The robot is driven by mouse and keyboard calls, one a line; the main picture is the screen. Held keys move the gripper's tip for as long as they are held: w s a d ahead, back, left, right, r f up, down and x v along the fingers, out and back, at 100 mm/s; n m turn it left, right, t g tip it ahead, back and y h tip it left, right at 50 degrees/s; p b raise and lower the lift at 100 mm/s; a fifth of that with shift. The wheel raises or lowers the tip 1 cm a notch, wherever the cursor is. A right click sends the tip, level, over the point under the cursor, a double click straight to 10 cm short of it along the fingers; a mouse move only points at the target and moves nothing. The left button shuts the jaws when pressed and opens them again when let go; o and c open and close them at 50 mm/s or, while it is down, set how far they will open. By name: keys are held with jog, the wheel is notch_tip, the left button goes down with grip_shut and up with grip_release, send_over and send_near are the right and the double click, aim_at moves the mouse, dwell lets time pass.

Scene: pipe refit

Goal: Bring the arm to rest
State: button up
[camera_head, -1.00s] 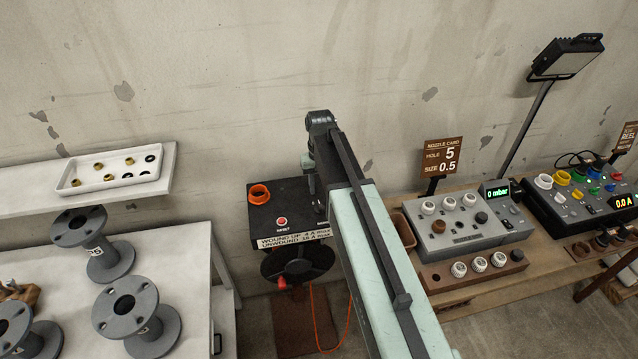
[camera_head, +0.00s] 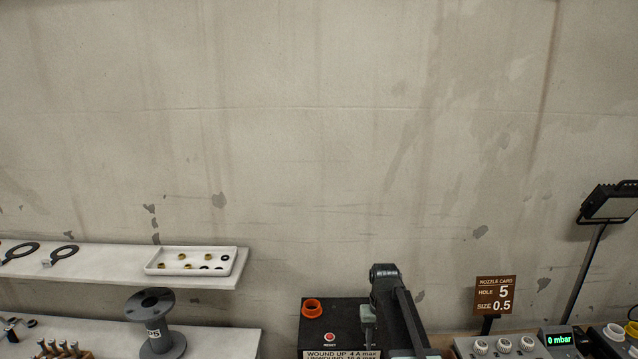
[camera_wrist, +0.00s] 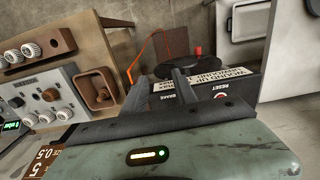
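My arm (camera_head: 397,310) rises at the bottom of the head view, its dark upper joint in front of the wall and beside the black reel box. My gripper (camera_wrist: 197,80) shows in the wrist view as two dark fingers beyond the green housing with its lit indicator. The fingers stand apart and nothing shows held between them. Behind them in that view is the black box with its RESET button and label. In the head view the fingers are mostly hidden by the arm.
A white tray (camera_head: 190,272) of small fittings lies on the left shelf, above a grey spool (camera_head: 152,310). A nozzle card (camera_head: 494,294) and lamp (camera_head: 612,205) stand right. The wall above is clear.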

jog(key=s+f+b, duration=1.3)
jog(key=s, duration=0.1)
jog(key=shift+s+f, duration=0.4)
